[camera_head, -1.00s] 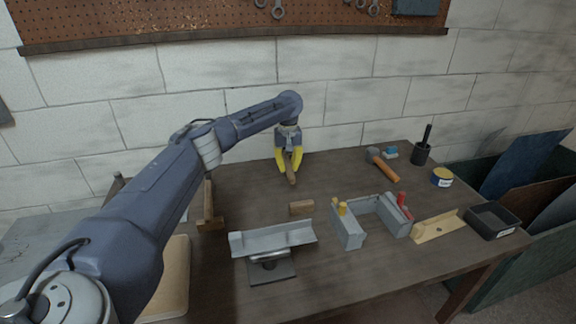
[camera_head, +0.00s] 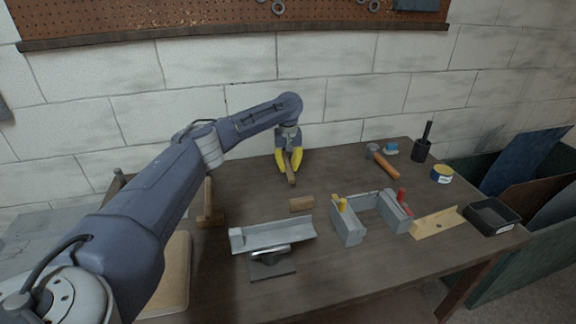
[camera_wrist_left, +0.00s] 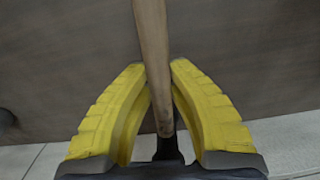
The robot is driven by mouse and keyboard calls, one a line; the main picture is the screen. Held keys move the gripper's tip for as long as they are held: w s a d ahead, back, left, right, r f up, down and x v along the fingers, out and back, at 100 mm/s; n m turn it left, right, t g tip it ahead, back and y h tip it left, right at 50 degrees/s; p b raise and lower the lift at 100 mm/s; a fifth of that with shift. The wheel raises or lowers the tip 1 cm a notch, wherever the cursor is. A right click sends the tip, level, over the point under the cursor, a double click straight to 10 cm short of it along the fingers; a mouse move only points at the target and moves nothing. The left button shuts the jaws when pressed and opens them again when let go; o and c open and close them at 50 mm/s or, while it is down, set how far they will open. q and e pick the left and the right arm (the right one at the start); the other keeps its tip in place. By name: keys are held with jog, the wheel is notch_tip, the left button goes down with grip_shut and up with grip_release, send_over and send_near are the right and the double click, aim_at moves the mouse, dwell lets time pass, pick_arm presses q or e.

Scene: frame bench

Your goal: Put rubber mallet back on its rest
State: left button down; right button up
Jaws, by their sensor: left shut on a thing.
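My left gripper (camera_head: 289,170), with yellow fingers, is at the far middle of the bench, pointing down. It is shut on a brown wooden handle (camera_head: 292,179), which I take to be the rubber mallet's. In the left wrist view the handle (camera_wrist_left: 152,45) runs between the yellow fingertips (camera_wrist_left: 160,75) and out past the top edge. No mallet head can be made out. I cannot tell which thing is the mallet's rest. A grey trough (camera_head: 275,237) on a dark plate stands near the front. My right gripper is not in view.
A wooden T-shaped tool (camera_head: 210,219) lies at left. Bare benchtop lies between the gripper and the hammer.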

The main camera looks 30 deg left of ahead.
pick_arm(q)
jog(key=shift+f, duration=0.1)
jog(key=c, duration=1.3)
grip_release()
